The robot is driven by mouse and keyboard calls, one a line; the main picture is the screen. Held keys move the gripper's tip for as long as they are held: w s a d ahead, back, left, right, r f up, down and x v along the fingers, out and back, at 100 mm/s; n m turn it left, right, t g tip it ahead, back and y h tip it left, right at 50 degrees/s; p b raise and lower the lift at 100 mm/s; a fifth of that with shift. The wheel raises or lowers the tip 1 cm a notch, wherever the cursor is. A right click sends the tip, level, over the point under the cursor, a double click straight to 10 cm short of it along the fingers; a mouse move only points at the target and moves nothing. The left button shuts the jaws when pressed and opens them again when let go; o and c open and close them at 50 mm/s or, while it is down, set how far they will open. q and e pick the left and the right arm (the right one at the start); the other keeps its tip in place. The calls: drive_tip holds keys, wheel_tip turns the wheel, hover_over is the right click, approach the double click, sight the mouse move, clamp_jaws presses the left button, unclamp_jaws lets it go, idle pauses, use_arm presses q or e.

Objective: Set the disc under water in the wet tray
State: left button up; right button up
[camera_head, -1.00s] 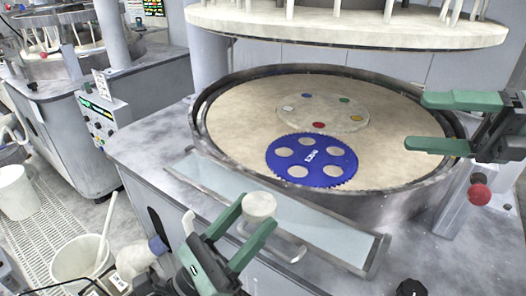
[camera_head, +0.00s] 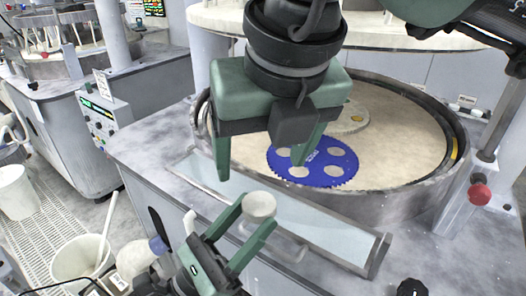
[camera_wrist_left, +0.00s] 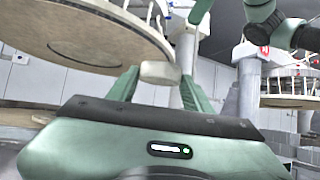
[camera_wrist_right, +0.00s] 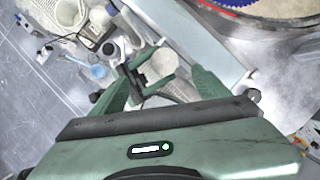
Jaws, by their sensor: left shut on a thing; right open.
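My left gripper (camera_head: 258,215) is shut on a pale, whitish round disc (camera_head: 259,205), which sits between its fingertips. The disc also shows in the left wrist view (camera_wrist_left: 160,72) and in the right wrist view (camera_wrist_right: 157,66). The wet tray (camera_head: 345,247) is a long, shallow, metal-rimmed trough with pale blue water along the machine's front. In the head view the disc overlaps the tray's near edge; it looks held above it, not in the water. My right gripper (camera_head: 262,168) is open and empty, pointing down over the tray, its fingers apart above and behind the disc.
A blue toothed carrier (camera_head: 312,162) lies on the round beige platen (camera_head: 400,160) behind the tray. A red knob (camera_head: 480,194) stands at the right and a black knob (camera_head: 411,287) in front. White buckets (camera_head: 75,262) stand on the floor at left.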

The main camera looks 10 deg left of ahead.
sight(254, 199)
drive_tip(key=x, duration=1.2)
drive_tip(key=shift+w+d, duration=0.1)
use_arm(q)
drive_tip(key=shift+d, duration=0.1)
use_arm(e)
drive_tip(key=c, duration=1.5)
use_arm(q)
drive_tip(key=o, duration=1.5)
drive_tip(key=shift+c, duration=0.2)
use_arm(e)
drive_tip(key=shift+c, duration=0.2)
